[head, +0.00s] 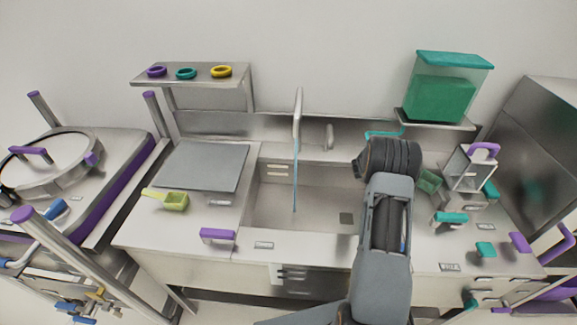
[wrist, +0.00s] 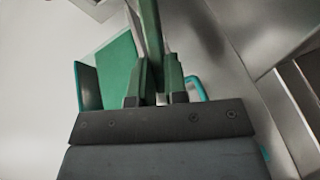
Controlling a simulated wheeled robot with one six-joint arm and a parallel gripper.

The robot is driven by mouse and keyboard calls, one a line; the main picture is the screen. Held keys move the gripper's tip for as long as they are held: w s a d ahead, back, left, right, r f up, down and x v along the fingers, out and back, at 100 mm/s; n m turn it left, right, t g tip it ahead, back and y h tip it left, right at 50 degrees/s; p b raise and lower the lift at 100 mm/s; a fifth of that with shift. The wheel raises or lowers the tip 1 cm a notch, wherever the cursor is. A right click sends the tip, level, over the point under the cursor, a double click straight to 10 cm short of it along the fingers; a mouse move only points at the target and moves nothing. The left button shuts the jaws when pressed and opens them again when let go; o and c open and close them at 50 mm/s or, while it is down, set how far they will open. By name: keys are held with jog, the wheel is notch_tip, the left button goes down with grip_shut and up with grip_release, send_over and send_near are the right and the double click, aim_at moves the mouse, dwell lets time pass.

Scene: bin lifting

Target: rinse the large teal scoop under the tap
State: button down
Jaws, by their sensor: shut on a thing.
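My gripper (wrist: 157,88) is shut on a green handle (wrist: 150,30), which I take for the large teal scoop's; it runs up out of the wrist view. In the head view my wrist hides the fingers, right of the sink. A see-through green scoop cup (head: 430,181) shows just right of my wrist; I cannot tell whether it joins the held handle. The tap (head: 298,112) stands at the back of the sink (head: 268,212), left of my gripper. A thin blue stream (head: 295,180) falls from it into the basin.
A teal-lidded bin (head: 447,60) with green contents stands on a back shelf. A metal holder with a purple handle (head: 484,149) and teal blocks crowd the right counter. A lime scoop (head: 170,200) lies left of the sink. The basin's left and middle are clear.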

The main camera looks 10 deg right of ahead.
dwell(0.4)
jog(key=shift+s+d, duration=0.3)
jog(key=shift+d, duration=0.1)
jog(key=shift+w+a, duration=0.1)
